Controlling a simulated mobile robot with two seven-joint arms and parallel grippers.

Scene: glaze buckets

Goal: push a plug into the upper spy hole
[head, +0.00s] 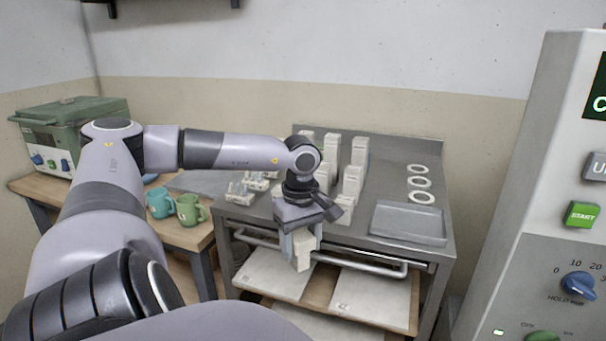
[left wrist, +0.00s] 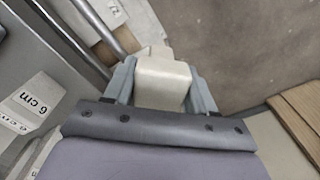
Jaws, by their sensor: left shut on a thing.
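My left gripper (head: 301,238) points down in front of the metal table and is shut on a cream block (head: 302,260). The block sticks out below the fingers, and its far end is stepped. In the left wrist view the same cream block (left wrist: 160,82) sits between the two grey fingers (left wrist: 160,88). I cannot tell from its shape whether it is a plug. No spy hole shows in either view. My right gripper is not in view.
A metal table (head: 395,160) bears several cream posts (head: 352,180), white rings (head: 420,182) and a grey tray (head: 408,223). A control panel (head: 550,200) stands close on the right. Two mugs (head: 188,210) and a green machine (head: 70,125) are on the left bench.

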